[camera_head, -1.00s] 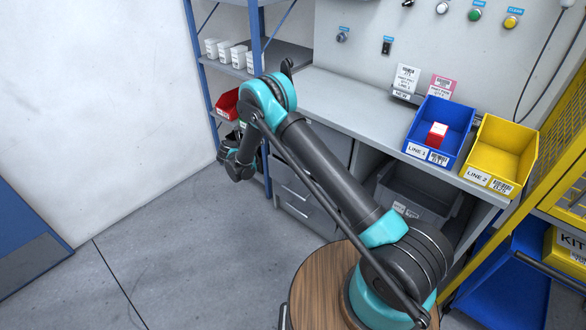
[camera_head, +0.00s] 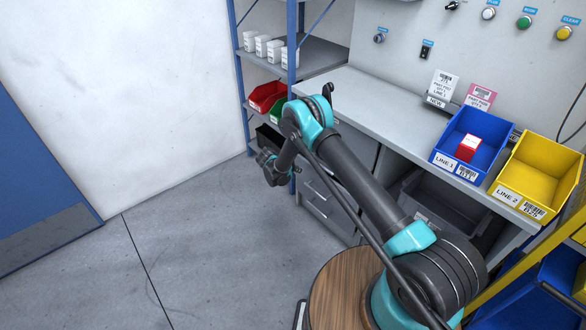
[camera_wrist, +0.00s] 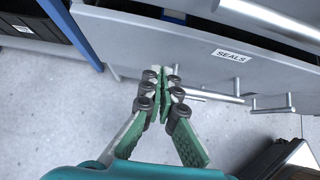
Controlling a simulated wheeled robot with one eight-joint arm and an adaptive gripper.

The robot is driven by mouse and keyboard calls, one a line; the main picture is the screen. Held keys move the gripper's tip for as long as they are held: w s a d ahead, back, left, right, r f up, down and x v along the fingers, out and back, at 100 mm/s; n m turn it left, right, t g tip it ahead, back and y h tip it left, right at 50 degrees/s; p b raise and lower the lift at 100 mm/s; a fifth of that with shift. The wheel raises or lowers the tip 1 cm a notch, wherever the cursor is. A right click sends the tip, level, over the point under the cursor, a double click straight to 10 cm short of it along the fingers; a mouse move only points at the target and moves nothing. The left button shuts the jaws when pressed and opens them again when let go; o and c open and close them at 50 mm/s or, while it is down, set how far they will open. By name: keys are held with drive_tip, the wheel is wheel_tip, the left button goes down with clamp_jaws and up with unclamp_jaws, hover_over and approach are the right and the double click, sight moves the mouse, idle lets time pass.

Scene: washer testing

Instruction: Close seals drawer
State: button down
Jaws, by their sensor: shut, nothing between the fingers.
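The seals drawer (camera_wrist: 180,50) crosses the top of the wrist view, with a "SEALS" label on its pale grey front. It stands at least partly open: a dark gap with something blue inside shows above its front edge. A pale bar handle (camera_wrist: 268,18) shows at upper right. My gripper (camera_wrist: 168,72) is shut and empty, its green fingertips overlapping the drawer front in the picture; I cannot tell whether they touch. In the head view my gripper (camera_head: 270,168) hangs left of the grey drawer cabinet (camera_head: 325,203), which my arm partly hides.
Lower drawer handles (camera_wrist: 272,106) stick out below the seals drawer. A blue-posted shelf (camera_head: 292,60) holds white boxes and a red bin (camera_head: 266,96) beside the cabinet. The workbench (camera_head: 365,100) carries a blue bin (camera_head: 470,140) and a yellow bin (camera_head: 540,170). The floor at left is clear.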

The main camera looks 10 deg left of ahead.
sight(309, 164)
drive_tip(key=shift+w+d, duration=0.6)
drive_tip(key=shift+w, duration=0.2)
drive_tip(key=shift+w+d, duration=0.6)
drive_tip(key=shift+w, duration=0.2)
drive_tip(key=shift+d, duration=0.1)
drive_tip(key=shift+w+d+r, duration=0.1)
drive_tip(key=shift+w+d, duration=0.35)
drive_tip(key=shift+w, duration=0.2)
drive_tip(key=shift+w+d, duration=0.45)
drive_tip(key=shift+w, duration=0.2)
drive_tip(key=shift+d, duration=0.1)
